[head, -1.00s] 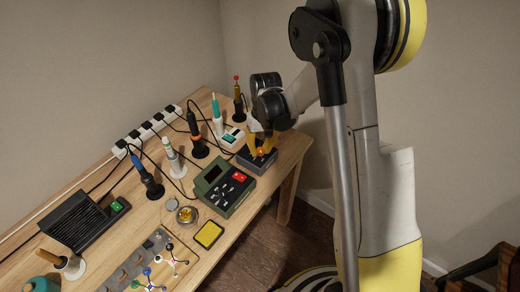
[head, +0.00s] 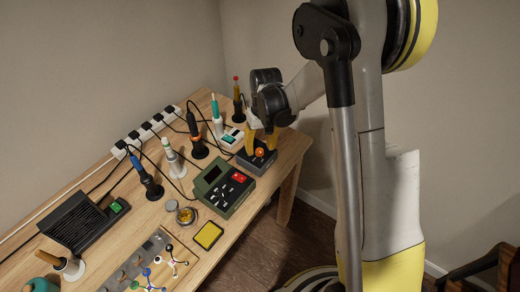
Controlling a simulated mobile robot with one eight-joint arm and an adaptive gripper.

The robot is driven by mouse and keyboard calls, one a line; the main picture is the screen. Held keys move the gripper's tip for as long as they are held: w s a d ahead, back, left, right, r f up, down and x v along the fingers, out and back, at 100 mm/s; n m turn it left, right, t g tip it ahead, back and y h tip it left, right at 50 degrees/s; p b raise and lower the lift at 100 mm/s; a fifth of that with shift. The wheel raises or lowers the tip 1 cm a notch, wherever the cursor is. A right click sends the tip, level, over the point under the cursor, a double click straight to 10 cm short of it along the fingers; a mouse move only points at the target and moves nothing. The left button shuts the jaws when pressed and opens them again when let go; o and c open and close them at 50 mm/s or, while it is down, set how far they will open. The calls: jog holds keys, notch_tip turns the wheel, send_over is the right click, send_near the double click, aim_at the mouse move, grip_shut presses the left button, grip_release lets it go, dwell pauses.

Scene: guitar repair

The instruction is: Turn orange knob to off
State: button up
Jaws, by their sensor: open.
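The orange knob (head: 259,152) sits on top of a small dark grey box (head: 262,165) near the right end of the wooden table. The fingers are apart and empty. The knob shows between and just below the fingertips in this view. I cannot tell whether either finger touches it. The knob's markings and pointer are too small to read.
A green device with a red button (head: 224,189) stands left of the box. A white unit (head: 232,138) and several soldering irons in stands are behind it. A yellow sponge tray (head: 208,235) lies near the front edge. Cables run to a power strip (head: 146,131).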

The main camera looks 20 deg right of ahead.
aim_at(262, 151)
notch_tip(262, 151, up, 11)
jog(key=shift+d+f, duration=0.15)
jog(key=shift+d, duration=0.2)
jog(key=s+r+t, duration=0.3)
jog(key=s+r, duration=0.2)
jog(key=s, duration=0.5)
jog(key=s+r+t, duration=0.4)
jog(key=s+r, duration=0.1)
jog(key=s, duration=0.5)
jog(key=shift+a+m+h, duration=0.3)
jog(key=shift+a, duration=0.15)
